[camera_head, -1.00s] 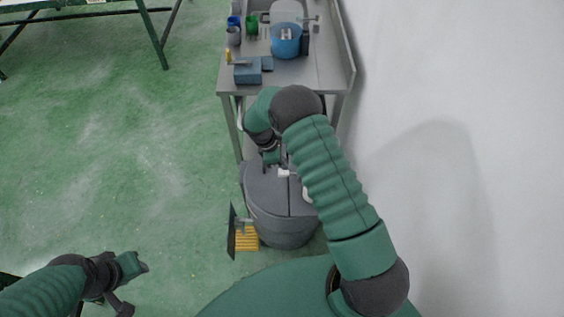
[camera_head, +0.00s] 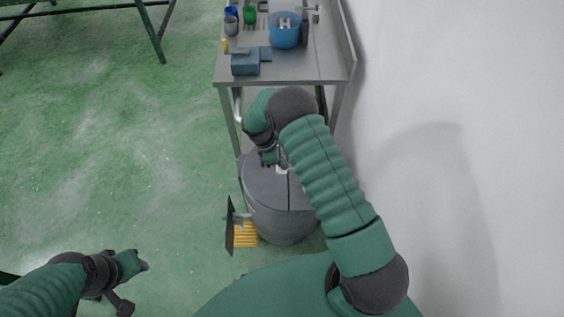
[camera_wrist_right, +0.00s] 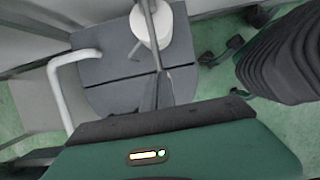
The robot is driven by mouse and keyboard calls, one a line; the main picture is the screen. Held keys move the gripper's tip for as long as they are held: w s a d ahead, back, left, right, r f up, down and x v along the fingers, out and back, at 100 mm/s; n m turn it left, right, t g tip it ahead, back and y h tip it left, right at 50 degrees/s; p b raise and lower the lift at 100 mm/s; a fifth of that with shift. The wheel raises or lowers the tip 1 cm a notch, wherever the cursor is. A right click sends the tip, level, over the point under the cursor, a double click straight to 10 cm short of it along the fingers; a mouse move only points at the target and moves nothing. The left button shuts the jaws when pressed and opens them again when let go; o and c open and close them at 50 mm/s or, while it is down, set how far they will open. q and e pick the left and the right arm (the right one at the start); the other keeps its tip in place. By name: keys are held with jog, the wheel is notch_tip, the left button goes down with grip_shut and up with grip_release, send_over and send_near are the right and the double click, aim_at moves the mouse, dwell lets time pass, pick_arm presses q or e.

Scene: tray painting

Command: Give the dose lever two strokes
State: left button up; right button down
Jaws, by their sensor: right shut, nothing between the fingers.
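No part can be clearly picked out as the dose lever. My right gripper (camera_head: 270,160) is low over the lid of a grey bin (camera_head: 285,220), short of the table, partly hidden by my arm. In the right wrist view its dark fingers (camera_wrist_right: 160,92) are shut and empty, with a thin rod and a white round part (camera_wrist_right: 152,24) beyond them.
The metal table (camera_head: 300,72) stands against the white wall (camera_head: 470,90) and also holds blue, grey and green cups (camera_head: 249,15). Green floor (camera_head: 130,150) is free to the left. A green frame (camera_head: 155,35) is at upper left.

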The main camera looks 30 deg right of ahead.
jog(key=shift+a+f+b, duration=0.1)
jog(key=shift+f+b, duration=0.95)
jog(key=shift+f, duration=0.65)
notch_tip(320, 180, up, 9)
jog(key=p, duration=0.6)
jog(key=shift+p, duration=0.35)
jog(key=shift+f, duration=0.1)
